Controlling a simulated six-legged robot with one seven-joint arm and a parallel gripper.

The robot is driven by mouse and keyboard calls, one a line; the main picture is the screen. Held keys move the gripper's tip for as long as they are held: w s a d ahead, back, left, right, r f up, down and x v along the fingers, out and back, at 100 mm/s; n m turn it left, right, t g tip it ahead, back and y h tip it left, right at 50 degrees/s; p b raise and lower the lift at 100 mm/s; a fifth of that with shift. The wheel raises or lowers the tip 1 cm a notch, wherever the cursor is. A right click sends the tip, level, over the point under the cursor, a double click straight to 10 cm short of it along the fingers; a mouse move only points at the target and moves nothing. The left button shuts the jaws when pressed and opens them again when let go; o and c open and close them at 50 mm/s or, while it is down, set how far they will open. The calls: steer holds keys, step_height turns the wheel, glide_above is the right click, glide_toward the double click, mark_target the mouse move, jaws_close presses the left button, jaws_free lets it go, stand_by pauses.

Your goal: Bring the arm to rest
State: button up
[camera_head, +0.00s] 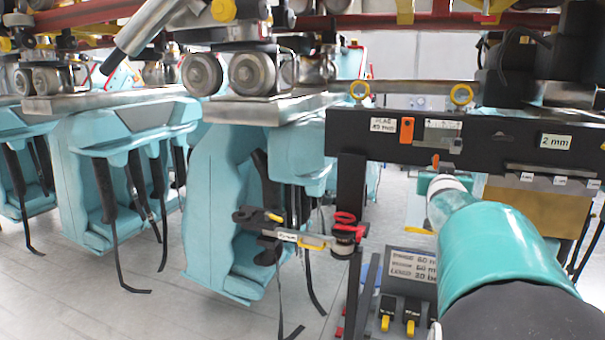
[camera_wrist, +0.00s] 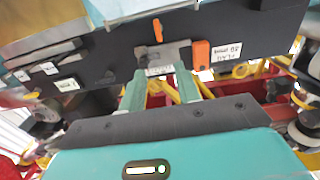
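My arm (camera_head: 500,245) reaches in from the lower right in the head view, teal with a pale wrist, toward a black panel (camera_head: 375,145). My gripper's fingers are mostly hidden there. In the wrist view my gripper (camera_wrist: 161,76) shows two pale green fingers standing apart, with nothing visibly held between them. The fingertips are close to the panel (camera_wrist: 110,60), near a small metal plate (camera_wrist: 175,52). An orange block (camera_wrist: 201,54) sits beside the plate, and an orange pin (camera_wrist: 157,30) is above it. I cannot tell whether the fingertips touch anything.
Teal coaster seats (camera_head: 120,165) with black straps hang at the left under the wheels (camera_head: 252,73). A small arm-like bracket with a red knob (camera_head: 345,218) stands left of my arm. A labelled block (camera_head: 412,268) sits below the panel. Grey floor (camera_head: 190,310) shows at lower left.

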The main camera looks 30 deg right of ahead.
steer(key=a+f+n+y, duration=0.2)
steer(key=a+f+y, duration=0.25)
steer(key=a, duration=0.85)
steer(key=a+f+n+y, duration=0.2)
steer(key=a+f+y, duration=0.25)
steer(key=a, duration=0.95)
steer(key=s+a+f+n+g+y, duration=0.2)
steer(key=s+a+f+g, duration=0.1)
steer(key=s+a+f, duration=0.3)
steer(key=s+a+f+n+g+y, duration=0.2)
steer(key=s+a+f, duration=0.4)
steer(key=a, duration=0.9)
steer(key=s+n+g, duration=0.1)
steer(key=s, duration=0.2)
steer(key=shift+s, duration=0.35)
steer(key=shift+d, duration=0.2)
